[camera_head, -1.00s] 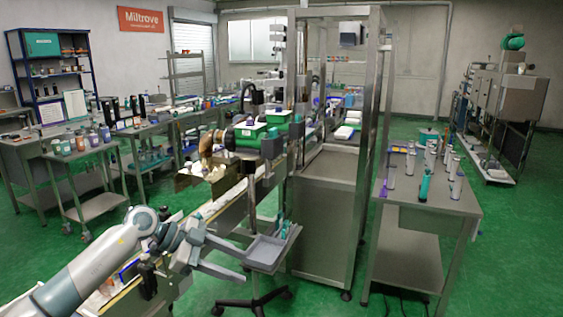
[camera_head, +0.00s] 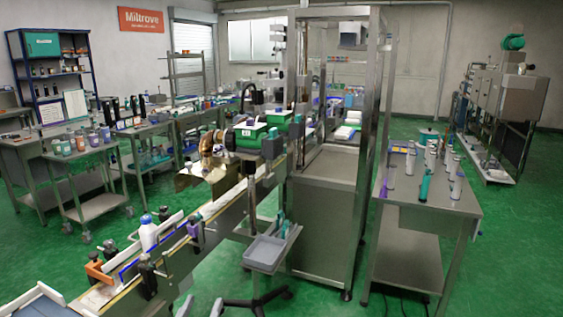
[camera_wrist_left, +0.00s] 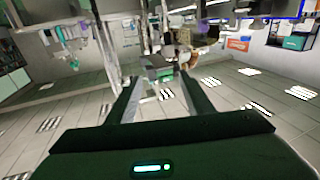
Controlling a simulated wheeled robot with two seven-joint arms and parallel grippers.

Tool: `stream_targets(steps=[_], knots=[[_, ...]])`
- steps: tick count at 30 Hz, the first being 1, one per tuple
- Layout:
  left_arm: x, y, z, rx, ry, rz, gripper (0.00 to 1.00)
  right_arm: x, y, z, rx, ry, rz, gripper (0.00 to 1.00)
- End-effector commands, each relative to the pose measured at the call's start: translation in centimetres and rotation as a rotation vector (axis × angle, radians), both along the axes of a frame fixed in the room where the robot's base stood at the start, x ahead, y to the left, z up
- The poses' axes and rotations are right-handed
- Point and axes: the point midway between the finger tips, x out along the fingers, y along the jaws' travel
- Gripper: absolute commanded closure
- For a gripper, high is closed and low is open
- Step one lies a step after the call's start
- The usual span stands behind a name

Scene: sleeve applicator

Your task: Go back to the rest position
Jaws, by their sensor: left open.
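My left gripper (camera_wrist_left: 159,82) shows only in the left wrist view. Its two fingers reach forward, apart, with nothing between them. The left arm is out of the head view. My right gripper is in neither view. In the head view, a white bottle (camera_head: 149,236) with a blue cap stands upright on the conveyor (camera_head: 207,212) at the lower left. A grey tray (camera_head: 263,252) on a stand is to its right, beside the conveyor.
A tall metal-framed machine (camera_head: 325,215) stands in the middle. A steel table (camera_head: 435,215) with several bottles is on the right. A trolley (camera_head: 103,208) with several jars stands at the left. Green floor is free between the trolley and the conveyor.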

Motion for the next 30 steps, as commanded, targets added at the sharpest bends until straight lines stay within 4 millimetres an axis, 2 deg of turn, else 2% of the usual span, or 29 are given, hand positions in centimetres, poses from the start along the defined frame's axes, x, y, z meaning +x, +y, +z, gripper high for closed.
stream_targets(steps=[1,5,6,9,12,15,18,30], knots=[[-1.8,1.1,-2.6,0.000,0.092,0.048,0.53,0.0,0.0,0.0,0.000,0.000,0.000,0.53],[-6.6,3.4,-8.8,0.036,0.338,0.136,0.53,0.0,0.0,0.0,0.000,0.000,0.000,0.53],[-8.3,4.0,-10.6,0.048,0.413,0.152,0.53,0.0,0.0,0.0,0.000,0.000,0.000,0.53],[-13.2,4.8,-14.6,0.085,0.602,0.167,0.53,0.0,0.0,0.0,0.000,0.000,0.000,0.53],[-18.1,5.1,-17.8,0.120,0.776,0.156,0.53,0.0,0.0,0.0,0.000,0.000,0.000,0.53],[-22.1,5.1,-19.8,0.149,0.907,0.129,0.53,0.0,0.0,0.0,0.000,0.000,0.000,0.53],[-25.3,5.0,-21.0,0.171,1.002,0.101,0.53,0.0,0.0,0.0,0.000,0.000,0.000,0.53],[-34.7,4.3,-23.1,0.225,1.261,-0.019,0.53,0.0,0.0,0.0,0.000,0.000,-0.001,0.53]])
